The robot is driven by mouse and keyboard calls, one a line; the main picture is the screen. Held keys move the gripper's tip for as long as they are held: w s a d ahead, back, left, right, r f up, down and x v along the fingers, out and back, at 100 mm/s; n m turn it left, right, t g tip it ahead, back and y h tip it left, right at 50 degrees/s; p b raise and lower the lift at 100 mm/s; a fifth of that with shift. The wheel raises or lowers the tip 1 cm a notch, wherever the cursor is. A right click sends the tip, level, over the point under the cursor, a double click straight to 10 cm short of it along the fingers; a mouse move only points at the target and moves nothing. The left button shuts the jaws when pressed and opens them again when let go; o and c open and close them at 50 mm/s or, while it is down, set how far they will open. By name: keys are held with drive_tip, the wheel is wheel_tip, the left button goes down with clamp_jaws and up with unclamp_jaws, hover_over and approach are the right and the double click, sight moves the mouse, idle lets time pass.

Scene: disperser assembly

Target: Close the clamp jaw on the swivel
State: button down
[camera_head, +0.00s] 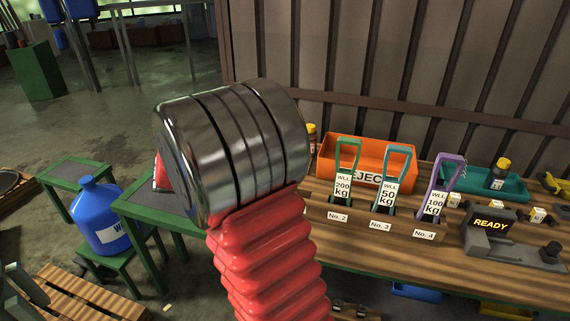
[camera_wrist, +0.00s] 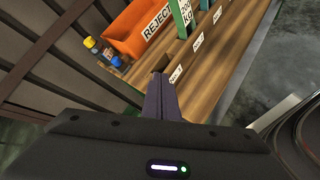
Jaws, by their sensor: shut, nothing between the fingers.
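My gripper (camera_wrist: 160,80) shows in the wrist view as two dark fingers pressed together, shut and empty, above the wooden bench (camera_wrist: 225,55). In the head view it is hidden behind my red ribbed arm. A grey fixture (camera_head: 510,254) with a READY display and a black knob stands at the right of the bench in the head view. I cannot tell whether its clamp jaw is open or shut. I cannot make out a swivel in it. My gripper is apart from this fixture, which is not visible in the wrist view.
Green (camera_head: 346,160), teal (camera_head: 394,165) and purple (camera_head: 446,180) tagged loops stand in a wooden rack. An orange REJECT bin (camera_head: 375,150) is behind them, also in the wrist view (camera_wrist: 142,30). A teal tray (camera_head: 482,184) lies at the back right. A blue bottle (camera_head: 103,218) stands left.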

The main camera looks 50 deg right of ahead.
drive_tip(key=w+d+f+n+t+h, duration=0.1)
drive_tip(key=w+d+f+n+h, duration=0.5)
drive_tip(key=w+d+f+n, duration=0.3)
drive_tip(key=w+d+f, duration=0.1)
drive_tip(key=d+f, duration=0.3)
drive_tip(key=shift+w+t+h, duration=0.3)
drive_tip(key=d, duration=0.9)
drive_tip(key=s+d, duration=0.1)
drive_tip(key=d, duration=0.4)
drive_tip(key=shift+w, duration=0.15)
